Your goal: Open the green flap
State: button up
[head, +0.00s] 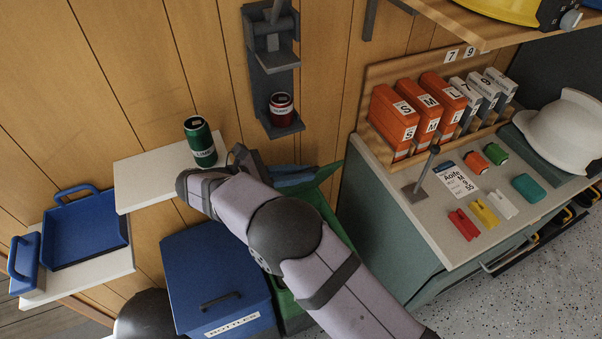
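A green bin (293,312) stands right of the blue bin, largely hidden behind my arm. My gripper (243,157) is at the wall end of my arm, beside the right end of the white shelf and left of that green edge. Its fingers are mostly hidden by my wrist, so I cannot tell whether they are open or touch anything.
A green can (200,142) stands on the white shelf (145,178) close to my gripper. The blue bin (205,262), labelled BOTTLES, has a dark handle on its lid. A cabinet (385,225) stands right.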

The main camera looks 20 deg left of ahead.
jog(key=o, duration=0.4)
jog(key=shift+s+a+r+b, duration=0.15)
jog(key=shift+s+a+b, duration=0.2)
jog(key=shift+s+a, duration=0.15)
jog(key=b+v, duration=0.2)
jog(key=v, duration=0.4)
jog(key=shift+r, duration=0.15)
jog(key=shift+w+d, duration=0.1)
jog(key=shift+w, duration=0.05)
